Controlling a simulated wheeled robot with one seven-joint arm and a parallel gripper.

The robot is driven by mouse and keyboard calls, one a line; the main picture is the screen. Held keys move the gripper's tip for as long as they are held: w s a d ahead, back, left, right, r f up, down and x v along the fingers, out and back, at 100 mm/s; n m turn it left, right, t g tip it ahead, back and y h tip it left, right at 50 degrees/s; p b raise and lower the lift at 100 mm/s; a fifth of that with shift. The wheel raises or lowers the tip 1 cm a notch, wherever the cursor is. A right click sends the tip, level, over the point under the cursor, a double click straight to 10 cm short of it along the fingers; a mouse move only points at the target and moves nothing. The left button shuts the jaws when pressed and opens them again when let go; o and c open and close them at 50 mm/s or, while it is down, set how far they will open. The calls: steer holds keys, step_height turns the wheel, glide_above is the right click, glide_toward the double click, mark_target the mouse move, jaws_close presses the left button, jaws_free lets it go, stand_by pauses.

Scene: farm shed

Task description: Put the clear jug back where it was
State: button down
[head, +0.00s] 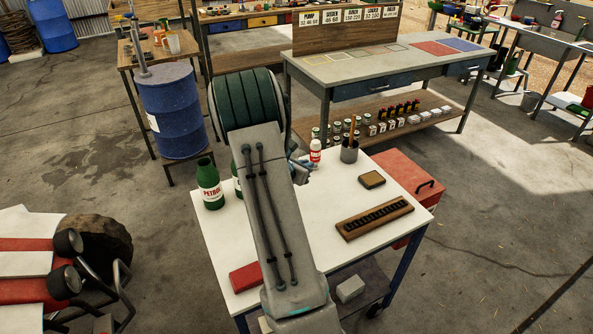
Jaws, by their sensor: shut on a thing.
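My arm reaches forward over the white cart top (327,232), and its links hide most of my gripper (301,166). Only a small blue-grey part shows at the right of the arm, close to a white bottle with a red label (315,151). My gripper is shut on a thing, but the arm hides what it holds. I cannot make out a clear jug for certain. A pale vessel (173,43) stands on the wooden table at the back left; it is too small to tell whether it is the jug.
On the cart are a green petrol bottle (210,183), a second green item (237,180) partly hidden, a pen cup (349,152), a sponge-like block (371,180), a slotted wooden rack (375,217) and a red block (246,277). A blue drum (173,112) stands behind left, a workbench (400,62) behind right.

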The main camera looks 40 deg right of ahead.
steer(key=w+d+f+p, duration=0.1)
steer(key=w+f, duration=0.1)
steer(key=w+d+f+p, duration=0.1)
steer(key=w+f, duration=0.1)
steer(key=f, duration=0.1)
steer(key=w+d+f+p, duration=0.1)
steer(key=w+f, duration=0.1)
steer(key=shift+w+f, duration=0.1)
steer(key=shift+f, duration=0.05)
steer(key=shift+a+f, duration=0.1)
steer(key=shift+f, duration=0.4)
steer(key=c, duration=1.5)
jaws_free()
steer(key=shift+c, duration=0.2)
